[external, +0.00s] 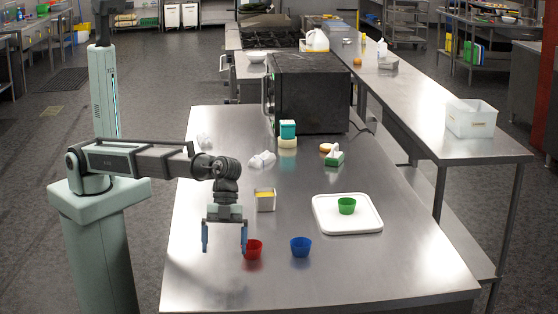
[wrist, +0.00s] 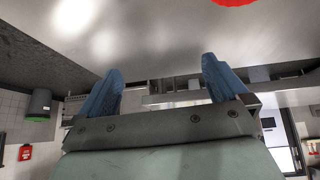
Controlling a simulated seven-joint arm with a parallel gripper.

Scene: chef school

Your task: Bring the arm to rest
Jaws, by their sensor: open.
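My gripper (external: 224,238) hangs pointing down over the left front part of the steel table (external: 200,285). Its two blue fingers are apart, with nothing seen between them. In the wrist view the gripper (wrist: 157,85) also shows its fingers spread and empty. A red cup (external: 253,249) is just right of the right finger in the external view; whether they touch I cannot tell. Part of something red (wrist: 236,2) shows at the top edge of the wrist view.
A blue cup (external: 301,247) stands right of the red one. A green cup (external: 347,206) sits on a white tray (external: 330,226). A black oven (external: 312,95) is at the back. The left front tabletop is clear.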

